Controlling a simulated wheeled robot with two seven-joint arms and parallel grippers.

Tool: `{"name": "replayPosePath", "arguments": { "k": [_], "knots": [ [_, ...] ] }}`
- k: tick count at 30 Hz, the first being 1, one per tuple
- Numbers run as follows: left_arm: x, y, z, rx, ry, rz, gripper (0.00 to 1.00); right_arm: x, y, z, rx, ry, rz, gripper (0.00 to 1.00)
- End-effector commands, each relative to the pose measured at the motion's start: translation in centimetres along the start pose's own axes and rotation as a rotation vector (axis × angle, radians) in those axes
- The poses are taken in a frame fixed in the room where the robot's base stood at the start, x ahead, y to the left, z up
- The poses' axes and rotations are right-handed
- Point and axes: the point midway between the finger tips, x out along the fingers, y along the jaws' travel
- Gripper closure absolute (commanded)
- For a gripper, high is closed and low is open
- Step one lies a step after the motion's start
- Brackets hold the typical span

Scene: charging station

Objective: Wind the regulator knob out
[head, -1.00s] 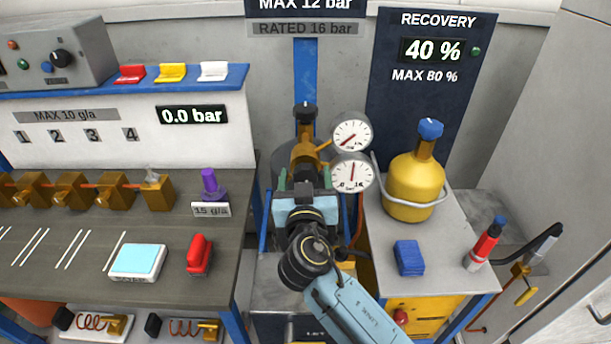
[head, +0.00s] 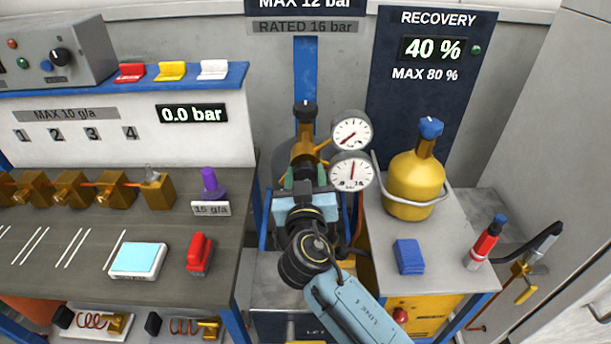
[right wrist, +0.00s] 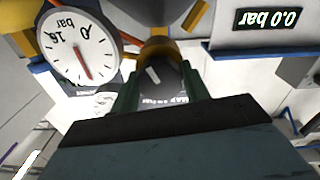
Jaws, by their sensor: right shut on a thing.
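The brass regulator (head: 305,153) stands on a post at the middle of the head view, with two round gauges, an upper one (head: 351,132) and a lower one (head: 351,172), on its right. My right gripper (head: 304,180) is in front of it, its green fingers pointing at the body. In the right wrist view the fingers (right wrist: 158,82) are shut on the sides of the dark regulator knob (right wrist: 155,74), which carries a white mark. The knob is mostly hidden by my gripper in the head view. My left gripper is not in view.
A yellow cylinder (head: 415,187) with a blue top stands on the right bench beside a blue block (head: 409,256). On the left bench are a purple fitting (head: 210,184) and a red item (head: 199,254). The wall display (head: 191,115) reads 0.0 bar.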

Motion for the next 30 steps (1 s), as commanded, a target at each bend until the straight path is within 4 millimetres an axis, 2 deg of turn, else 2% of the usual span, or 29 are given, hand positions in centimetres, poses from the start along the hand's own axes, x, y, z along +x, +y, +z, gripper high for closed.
{"name": "replayPosePath", "arguments": {
  "k": [14,30],
  "knots": [
    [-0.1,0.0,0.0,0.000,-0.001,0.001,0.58,0.0,0.0,0.0,-0.386,-0.001,0.001,0.77],
    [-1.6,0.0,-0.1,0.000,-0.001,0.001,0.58,0.0,0.0,-0.1,-0.901,-0.001,0.001,0.77]
  ]
}}
